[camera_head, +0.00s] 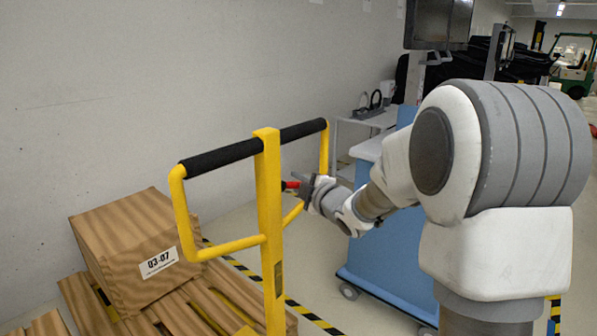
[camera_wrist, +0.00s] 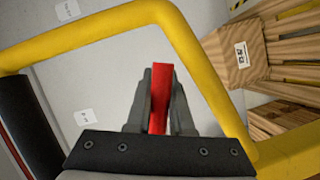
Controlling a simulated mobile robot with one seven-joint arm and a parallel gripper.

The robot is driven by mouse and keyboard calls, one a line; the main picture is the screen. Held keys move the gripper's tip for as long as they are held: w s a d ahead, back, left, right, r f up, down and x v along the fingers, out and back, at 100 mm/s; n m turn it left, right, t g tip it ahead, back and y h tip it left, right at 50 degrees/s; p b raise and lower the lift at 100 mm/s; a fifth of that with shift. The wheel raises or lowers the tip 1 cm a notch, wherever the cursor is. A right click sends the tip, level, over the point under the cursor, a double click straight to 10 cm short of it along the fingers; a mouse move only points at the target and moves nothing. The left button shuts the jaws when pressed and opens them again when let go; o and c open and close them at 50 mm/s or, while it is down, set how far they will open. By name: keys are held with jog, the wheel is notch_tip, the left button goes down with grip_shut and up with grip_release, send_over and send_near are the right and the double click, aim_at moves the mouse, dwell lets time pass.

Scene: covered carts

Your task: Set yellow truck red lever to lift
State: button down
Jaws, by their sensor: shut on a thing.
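The yellow truck's handle (camera_head: 268,215) stands upright, with a yellow loop on each side and black grips along the top bar. It also shows in the wrist view as a yellow loop (camera_wrist: 95,38) around the gripper. The red lever (camera_head: 291,185) sticks out to the right of the yellow post, below the black grip. My gripper (camera_head: 306,187) is at the lever, inside the right-hand loop. In the wrist view the red lever (camera_wrist: 159,98) lies between the two dark fingers, which are shut on it. The lever's pivot is hidden.
A wooden crate (camera_head: 135,250) labelled 03-07 rests on a wooden pallet (camera_head: 85,303) at left. A blue covered cart (camera_head: 385,250) stands behind my arm. A white wall (camera_head: 120,90) runs behind the truck. Yellow-black floor tape (camera_head: 310,316) crosses the floor.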

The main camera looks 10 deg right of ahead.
jog(key=shift+f, duration=0.15)
jog(key=c, duration=0.8)
grip_release()
jog(key=shift+s, duration=0.1)
jog(key=p+v, duration=0.1)
jog(key=v, duration=1.6)
jog(key=shift+p, duration=0.3)
jog(key=shift+s, duration=0.1)
